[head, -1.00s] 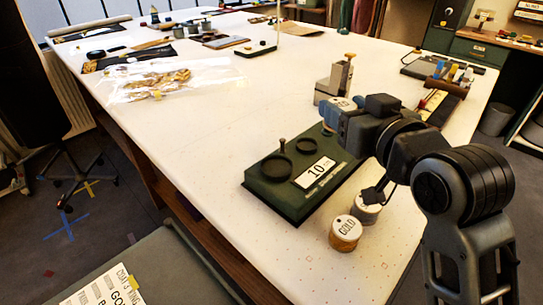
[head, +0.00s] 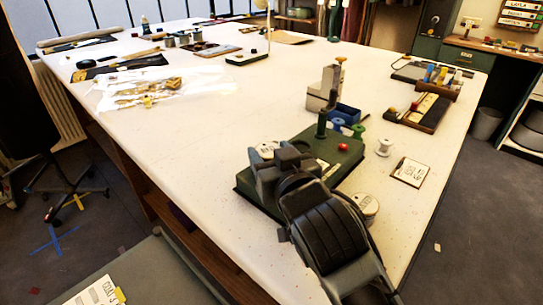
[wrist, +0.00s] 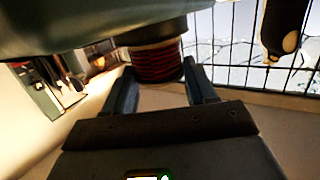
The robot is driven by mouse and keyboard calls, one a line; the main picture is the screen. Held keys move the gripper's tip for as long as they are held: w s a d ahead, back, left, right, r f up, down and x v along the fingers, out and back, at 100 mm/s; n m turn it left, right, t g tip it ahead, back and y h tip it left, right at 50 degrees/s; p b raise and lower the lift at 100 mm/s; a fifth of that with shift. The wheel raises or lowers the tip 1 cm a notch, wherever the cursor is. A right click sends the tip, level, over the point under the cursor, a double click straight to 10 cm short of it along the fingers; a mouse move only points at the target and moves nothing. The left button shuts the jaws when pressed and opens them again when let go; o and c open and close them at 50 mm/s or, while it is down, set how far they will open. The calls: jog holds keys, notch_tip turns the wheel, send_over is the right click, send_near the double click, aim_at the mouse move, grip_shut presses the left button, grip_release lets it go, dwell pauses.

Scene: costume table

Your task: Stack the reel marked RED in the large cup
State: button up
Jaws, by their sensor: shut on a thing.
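My gripper (head: 270,160) is over the left part of the dark green board (head: 243,187). In the wrist view its fingers (wrist: 160,85) are shut on a reel wound with dark red thread (wrist: 157,63). A white labelled top (head: 266,149) shows beside the fingers in the head view, its lettering too small to read. The cups on the board are hidden behind my gripper and arm, so I cannot tell whether the reel touches the large cup. Another white-topped reel (head: 366,204) stands on the table right of the board, partly behind my arm.
A dark green post (head: 322,123) and a red ball (head: 343,147) are on the board's far side. Behind it stand a grey metal block (head: 322,92) and a blue bin (head: 346,113). A white spool (head: 384,147) and a card (head: 411,172) lie right.

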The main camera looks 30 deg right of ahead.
jog(key=shift+f, duration=0.25)
jog(key=shift+f+b, duration=0.3)
jog(key=shift+f, duration=0.1)
jog(key=o, duration=1.1)
jog(key=shift+c, duration=0.2)
jog(key=shift+r, duration=0.1)
